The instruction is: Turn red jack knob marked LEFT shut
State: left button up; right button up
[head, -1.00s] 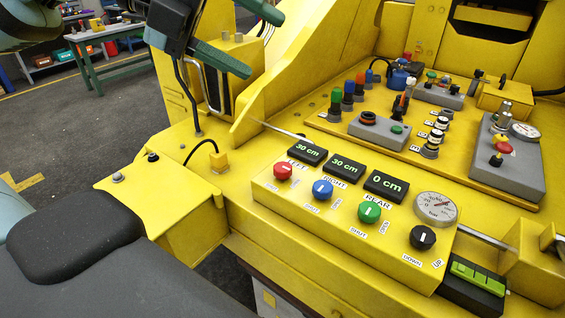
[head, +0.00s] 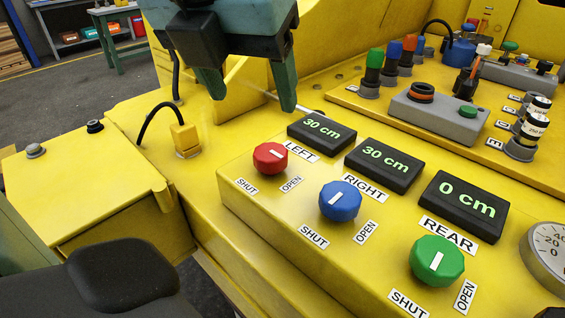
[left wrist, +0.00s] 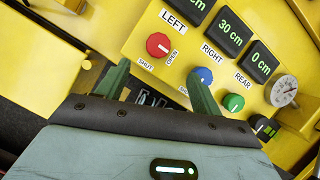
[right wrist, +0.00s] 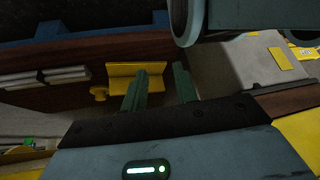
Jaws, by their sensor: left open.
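The red knob (head: 270,158) marked LEFT sits on the yellow control box, with SHUT and OPEN labels below it. In the left wrist view the red knob (left wrist: 160,45) shows beyond the gap between the fingers (left wrist: 157,76). My right gripper (right wrist: 159,78) is open and empty in the right wrist view, away from the knobs.
A blue knob (head: 340,201) marked RIGHT and a green knob (head: 436,260) marked REAR stand to the right of the red one. A yellow connector with a black cable (head: 186,139) stands left of the box. A gauge (head: 548,250) is at the right edge.

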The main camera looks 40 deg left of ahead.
aim_at(270, 152)
pick_arm(q)
jog(key=b+x, duration=0.3)
jog(key=x, duration=0.7)
jog(key=shift+f, duration=0.4)
jog(key=shift+w+f, duration=0.2)
jog(key=shift+f, duration=0.3)
pick_arm(e)
jog(key=x, duration=0.3)
jog(key=shift+w+a+f, duration=0.15)
jog(key=shift+w+f, duration=0.1)
jog(key=shift+w, duration=0.15)
pick_arm(q)
jog(key=shift+c, duration=0.5)
